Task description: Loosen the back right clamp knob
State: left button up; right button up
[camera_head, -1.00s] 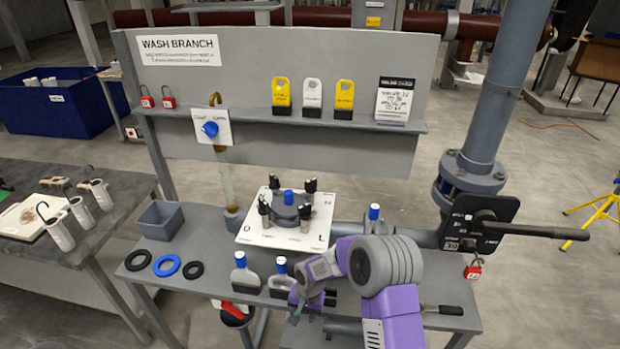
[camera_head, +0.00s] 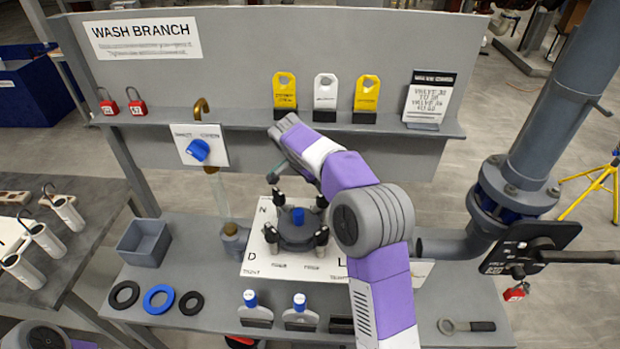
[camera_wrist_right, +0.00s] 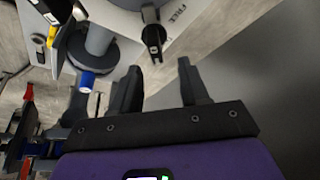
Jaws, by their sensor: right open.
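The filter press stands on a white plate (camera_head: 262,246), with a dark round lid (camera_head: 297,232) and a blue-topped centre post (camera_head: 298,216). Black clamp knobs stand around the lid. The back right clamp knob (camera_head: 321,201) is upright, close to my right forearm. A black clamp knob (camera_wrist_right: 153,38) is just beyond the fingertips; I cannot tell which one.
A thick pipe (camera_head: 560,110) and black lever plate (camera_head: 530,248) are at the right.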

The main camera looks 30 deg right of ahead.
aim_at(320, 202)
jog(key=x, duration=0.7)
jog(key=shift+s+d, duration=0.1)
jog(key=shift+s, duration=0.3)
grip_shut()
